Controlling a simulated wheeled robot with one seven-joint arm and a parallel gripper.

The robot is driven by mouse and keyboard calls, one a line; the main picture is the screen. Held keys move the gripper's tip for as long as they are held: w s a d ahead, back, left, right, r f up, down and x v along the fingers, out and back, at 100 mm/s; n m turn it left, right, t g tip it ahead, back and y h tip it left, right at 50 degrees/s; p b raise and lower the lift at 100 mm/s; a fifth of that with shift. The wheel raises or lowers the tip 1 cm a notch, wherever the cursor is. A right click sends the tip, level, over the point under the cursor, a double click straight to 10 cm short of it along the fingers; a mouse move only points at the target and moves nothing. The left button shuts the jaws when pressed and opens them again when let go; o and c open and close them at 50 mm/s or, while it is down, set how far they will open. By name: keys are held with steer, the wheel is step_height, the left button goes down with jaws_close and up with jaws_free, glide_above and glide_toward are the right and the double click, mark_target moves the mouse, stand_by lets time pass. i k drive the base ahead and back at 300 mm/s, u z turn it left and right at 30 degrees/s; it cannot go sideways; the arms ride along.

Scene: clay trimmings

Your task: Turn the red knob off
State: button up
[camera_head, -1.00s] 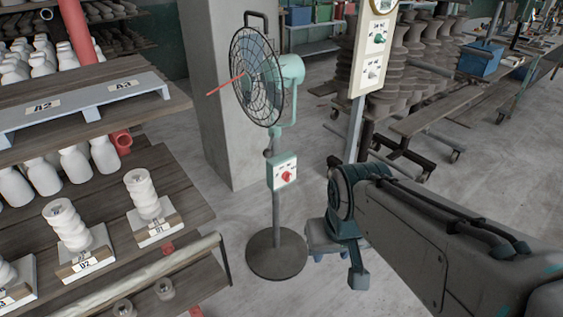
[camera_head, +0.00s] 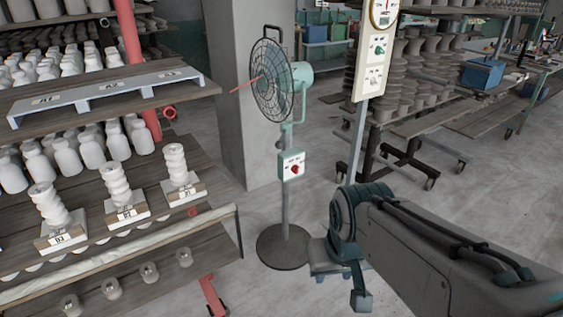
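The red knob (camera_head: 295,170) sits on a small pale control box (camera_head: 291,164) on the post of a standing fan (camera_head: 271,80). The fan has a wire cage, a teal motor housing and a round dark base (camera_head: 284,247). A red streamer sticks out to the left from the cage. Markings around the knob are too small to read. My arm reaches in from the lower right. Its end, my gripper (camera_head: 361,299), hangs low to the right of the fan base, apart from the knob. Its fingers cannot be made out clearly.
A wooden shelf rack (camera_head: 200,155) with white bottles and twisted clay pieces stands at the left. A concrete pillar (camera_head: 228,100) is behind the fan. Floor around the base is mostly clear.

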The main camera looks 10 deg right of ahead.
mark_target(294, 169)
steer(key=u, duration=0.25)
steer(key=i, duration=1.1)
steer(key=z, duration=0.6)
